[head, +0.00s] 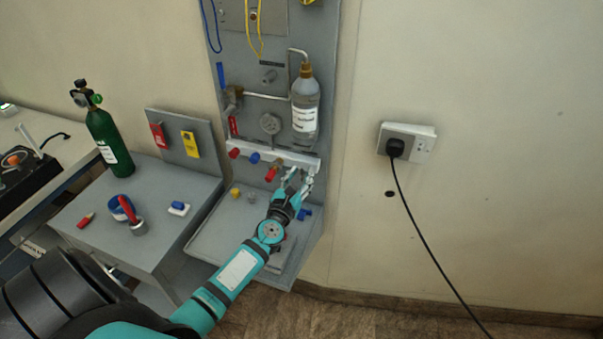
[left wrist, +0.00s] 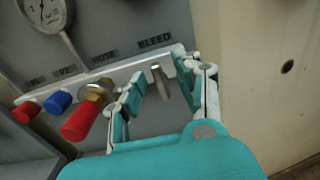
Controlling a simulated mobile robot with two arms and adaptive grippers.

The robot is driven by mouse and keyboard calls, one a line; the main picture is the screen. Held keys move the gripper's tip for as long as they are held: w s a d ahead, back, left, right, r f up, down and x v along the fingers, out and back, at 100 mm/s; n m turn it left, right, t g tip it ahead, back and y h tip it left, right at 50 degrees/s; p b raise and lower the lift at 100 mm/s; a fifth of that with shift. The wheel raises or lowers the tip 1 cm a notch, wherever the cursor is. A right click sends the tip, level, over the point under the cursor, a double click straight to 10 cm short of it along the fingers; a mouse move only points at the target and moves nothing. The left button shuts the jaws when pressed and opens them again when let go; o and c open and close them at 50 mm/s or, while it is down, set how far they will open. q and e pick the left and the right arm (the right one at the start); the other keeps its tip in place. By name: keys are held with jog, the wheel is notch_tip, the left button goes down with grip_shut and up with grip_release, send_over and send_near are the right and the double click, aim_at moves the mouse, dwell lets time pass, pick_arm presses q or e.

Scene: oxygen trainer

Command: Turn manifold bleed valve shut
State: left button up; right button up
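The white manifold (head: 245,149) runs across the lower part of the grey wall panel. In the left wrist view the manifold bar (left wrist: 118,72) carries a small metal bleed valve lever (left wrist: 159,82) below the word BLEED. The lever points down and towards the camera. My left gripper (head: 301,176) is at the right end of the manifold. In the left wrist view its fingers (left wrist: 165,86) are spread, one on each side of the lever, with gaps visible. Contact cannot be made out. In the head view the gripper hides the lever. My right gripper is not in view.
Left of the lever are a red hose end (left wrist: 82,121) on a brass fitting, a blue knob (left wrist: 58,102) and a red knob (left wrist: 27,112). A clear bottle (head: 305,105) hangs above. A grey tray (head: 215,242) lies below. A green cylinder (head: 110,143) stands left.

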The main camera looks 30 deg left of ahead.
pick_arm(q)
jog(key=shift+w+a, duration=0.1)
jog(key=shift+w, duration=0.4)
grip_shut()
